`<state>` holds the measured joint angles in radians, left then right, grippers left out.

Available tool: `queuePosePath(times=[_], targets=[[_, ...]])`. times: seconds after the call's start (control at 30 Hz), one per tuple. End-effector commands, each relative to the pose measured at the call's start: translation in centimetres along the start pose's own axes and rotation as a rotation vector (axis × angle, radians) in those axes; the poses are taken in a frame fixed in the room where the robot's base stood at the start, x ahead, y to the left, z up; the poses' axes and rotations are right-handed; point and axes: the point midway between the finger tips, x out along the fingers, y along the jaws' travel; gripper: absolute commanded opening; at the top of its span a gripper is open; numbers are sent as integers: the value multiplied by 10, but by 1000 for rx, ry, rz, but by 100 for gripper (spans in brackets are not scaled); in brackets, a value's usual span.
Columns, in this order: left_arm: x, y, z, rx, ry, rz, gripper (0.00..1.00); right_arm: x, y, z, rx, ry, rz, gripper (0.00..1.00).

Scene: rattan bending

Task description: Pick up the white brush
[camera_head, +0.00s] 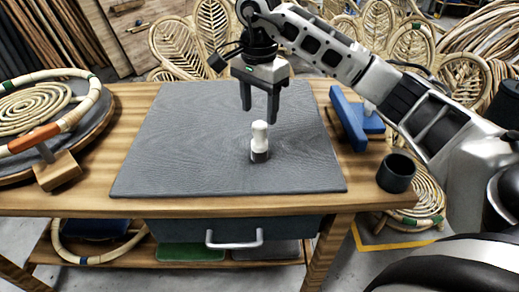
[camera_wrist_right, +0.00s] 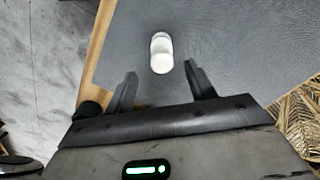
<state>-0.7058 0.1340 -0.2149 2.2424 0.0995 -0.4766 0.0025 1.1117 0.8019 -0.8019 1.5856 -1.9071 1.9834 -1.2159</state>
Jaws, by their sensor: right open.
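The white brush (camera_head: 259,138) stands upright on the grey mat (camera_head: 180,150), with a white rounded top and a dark grey band at its base. My right gripper (camera_head: 259,112) is open and empty above and just behind the brush. In the right wrist view the brush (camera_wrist_right: 161,52) lies ahead of the open fingers (camera_wrist_right: 160,82), roughly centred between them and apart from both. My left gripper is not in the head view.
A black cup (camera_head: 396,172) stands at the table's right edge. A blue tool (camera_head: 350,120) lies right of the mat. A rattan ring on a wooden block (camera_head: 57,170) is at the left. The mat around the brush is clear.

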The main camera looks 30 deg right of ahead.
Motion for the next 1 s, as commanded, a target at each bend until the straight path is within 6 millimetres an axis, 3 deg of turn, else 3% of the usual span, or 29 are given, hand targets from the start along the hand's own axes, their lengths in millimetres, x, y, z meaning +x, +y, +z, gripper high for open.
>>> queuePosePath(times=[0.17, 0.5, 0.77, 1.0], targets=[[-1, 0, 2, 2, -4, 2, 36, 11, 0, 0, 0, -1, -1, 55], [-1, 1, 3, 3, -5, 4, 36, 55, -2, -4, -1, -1, 0, 55], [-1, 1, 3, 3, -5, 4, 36, 58, -2, -4, -1, -1, -3, 55], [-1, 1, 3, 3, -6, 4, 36, 58, -2, -4, -1, -1, -2, 0]])
